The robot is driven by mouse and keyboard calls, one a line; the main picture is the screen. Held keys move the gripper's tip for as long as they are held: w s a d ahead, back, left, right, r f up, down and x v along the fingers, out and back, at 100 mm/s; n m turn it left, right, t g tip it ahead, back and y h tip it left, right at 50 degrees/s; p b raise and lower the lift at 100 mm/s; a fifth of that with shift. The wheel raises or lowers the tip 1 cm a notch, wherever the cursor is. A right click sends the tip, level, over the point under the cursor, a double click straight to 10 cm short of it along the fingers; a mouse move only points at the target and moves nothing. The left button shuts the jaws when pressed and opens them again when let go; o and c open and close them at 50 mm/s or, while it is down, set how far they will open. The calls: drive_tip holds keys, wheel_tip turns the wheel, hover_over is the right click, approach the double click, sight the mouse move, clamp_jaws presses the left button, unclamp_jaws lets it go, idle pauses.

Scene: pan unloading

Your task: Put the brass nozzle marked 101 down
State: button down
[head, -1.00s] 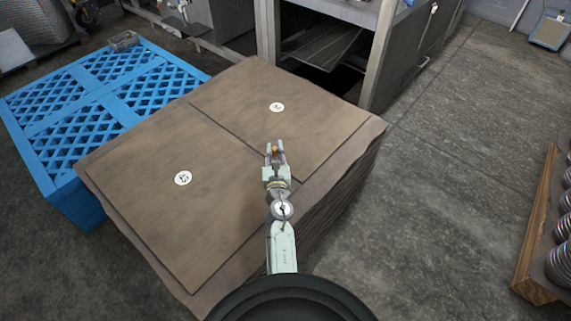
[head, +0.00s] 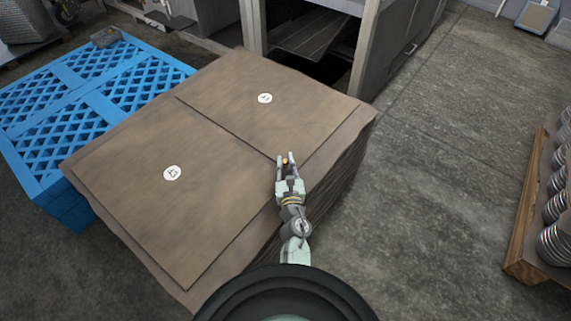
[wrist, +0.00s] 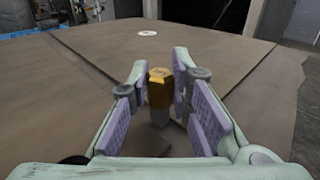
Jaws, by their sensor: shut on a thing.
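The brass nozzle (wrist: 160,90) is a gold-coloured piece with a grey lower end, upright between the fingers in the wrist view. A mark on its top is too small to read. In the head view the nozzle (head: 285,161) is a small gold spot at the fingertips. My gripper (head: 286,160) is shut on the nozzle, over the near right part of the brown stack (head: 215,238). In the wrist view my gripper (wrist: 160,95) has a finger on each side of the nozzle. I cannot tell whether the nozzle touches the sheet below.
Two brown sheets with round white labels (head: 172,173) (head: 265,98) lie on the stack, mostly clear. A blue pallet (head: 75,85) stands at left, with a small grey object (head: 105,38) on it. A wooden-edged rack of coils (head: 555,225) stands at right.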

drive_tip(key=shift+f, duration=0.1)
drive_tip(key=shift+f, duration=0.15)
drive_tip(key=c, duration=1.5)
unclamp_jaws()
drive_tip(key=shift+o, duration=0.2)
drive_tip(key=shift+r, duration=0.25)
